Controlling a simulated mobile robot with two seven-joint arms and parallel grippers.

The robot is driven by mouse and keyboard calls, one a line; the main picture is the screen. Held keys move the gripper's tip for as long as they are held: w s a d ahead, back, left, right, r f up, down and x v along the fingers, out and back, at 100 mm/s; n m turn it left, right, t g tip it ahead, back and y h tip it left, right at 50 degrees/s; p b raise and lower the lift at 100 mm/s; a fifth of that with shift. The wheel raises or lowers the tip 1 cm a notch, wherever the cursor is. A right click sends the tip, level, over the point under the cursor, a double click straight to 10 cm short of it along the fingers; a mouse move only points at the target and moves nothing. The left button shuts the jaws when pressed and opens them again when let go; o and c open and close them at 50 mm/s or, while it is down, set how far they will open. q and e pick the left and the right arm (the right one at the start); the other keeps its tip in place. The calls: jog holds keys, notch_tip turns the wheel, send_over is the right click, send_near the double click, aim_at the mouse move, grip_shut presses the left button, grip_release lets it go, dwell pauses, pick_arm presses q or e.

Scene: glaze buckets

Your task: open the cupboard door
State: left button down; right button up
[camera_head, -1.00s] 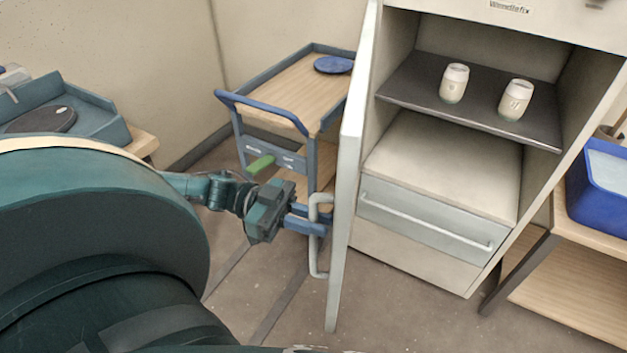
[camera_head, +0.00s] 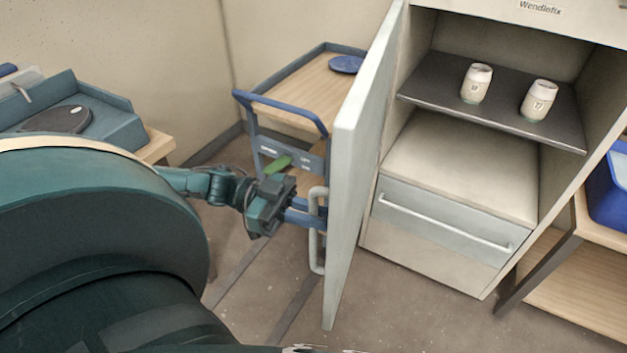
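The cupboard (camera_head: 471,277) stands at the right with its door (camera_head: 362,150) swung wide open, so the shelf and drawer inside show. The door's pale, bar-shaped handle (camera_head: 314,262) is on its left face, near the free edge. My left gripper (camera_head: 312,212) is at the handle's upper part, with its blue fingers on either side of the bar, and looks shut on it. The exact contact is small and partly hidden. My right gripper is not in view.
Two pale jars (camera_head: 477,84) (camera_head: 538,100) stand on the dark shelf (camera_head: 440,95). A blue-framed trolley (camera_head: 290,108) is behind the door. A blue bin (camera_head: 610,190) sits on a side table at the right. Floor shows below the door.

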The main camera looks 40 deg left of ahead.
pick_arm(q)
jog(key=shift+f, duration=0.1)
jog(key=c, duration=1.5)
grip_release()
jog(key=p+v, duration=0.1)
jog(key=v, duration=1.2)
jog(key=shift+s+a, duration=0.1)
